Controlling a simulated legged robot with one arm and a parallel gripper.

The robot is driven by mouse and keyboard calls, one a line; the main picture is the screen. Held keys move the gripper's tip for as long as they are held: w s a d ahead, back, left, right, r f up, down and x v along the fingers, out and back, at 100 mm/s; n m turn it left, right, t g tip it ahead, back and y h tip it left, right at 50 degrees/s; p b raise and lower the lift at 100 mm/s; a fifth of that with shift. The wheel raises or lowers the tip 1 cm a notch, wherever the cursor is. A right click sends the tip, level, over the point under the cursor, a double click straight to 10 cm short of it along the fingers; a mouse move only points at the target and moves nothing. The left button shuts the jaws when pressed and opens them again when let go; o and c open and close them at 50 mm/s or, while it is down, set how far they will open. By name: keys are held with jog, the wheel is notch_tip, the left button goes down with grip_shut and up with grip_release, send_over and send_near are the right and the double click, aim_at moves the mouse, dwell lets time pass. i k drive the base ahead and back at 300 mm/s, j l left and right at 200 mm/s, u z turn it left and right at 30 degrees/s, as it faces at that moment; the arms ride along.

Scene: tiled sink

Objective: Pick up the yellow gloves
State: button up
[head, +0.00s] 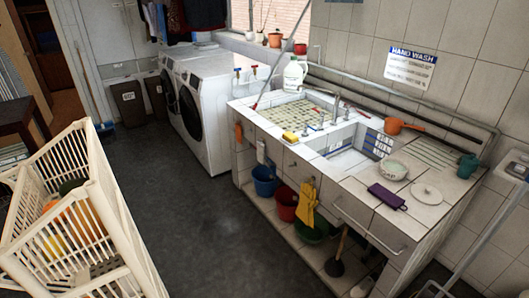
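The yellow gloves (307,204) hang on the front of the tiled sink counter (351,200), below the worktop and near the middle of its front face. They hang down in front of the open lower shelf, beside a red bucket (286,204) and partly in front of a green basin (312,233). My gripper is not in view, so I cannot see whether it is open or shut.
A cream plastic basket rack (75,200) stands at the left front. Washing machines (205,100) stand beyond the sink. A blue bucket (266,181) and a plunger (335,264) are under the counter. The grey floor (190,225) between rack and sink is clear.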

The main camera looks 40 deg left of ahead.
aim_at(304, 210)
jog(key=u, duration=1.4)
